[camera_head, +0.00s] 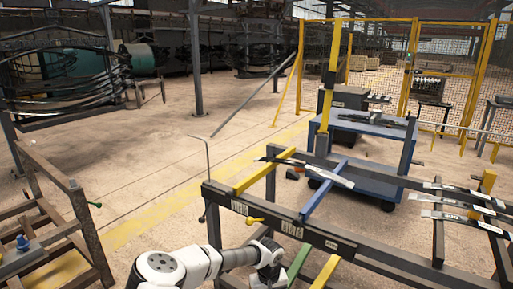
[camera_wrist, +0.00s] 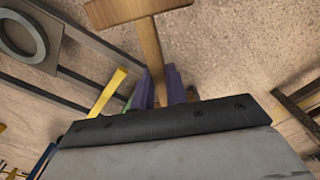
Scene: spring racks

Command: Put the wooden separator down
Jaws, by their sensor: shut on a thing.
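The wooden separator (camera_wrist: 151,45) shows at the top of the wrist view. It is a light brown T shape, with a crossbar at the far end and a stem running down to my gripper. My gripper (camera_wrist: 162,88) has purple fingers and is shut on the stem. The dark wrist plate hides the lower end of the stem. In the head view my arm reaches in from the bottom edge, and neither the fingers nor the separator can be made out there.
A dark rack (camera_head: 318,237) with yellow, blue and green bars stands right of my arm, with leaf springs (camera_head: 465,204) on it. A blue cart (camera_head: 366,126) stands behind. A brown metal frame (camera_head: 85,232) is at left. Open floor (camera_head: 150,190) lies between.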

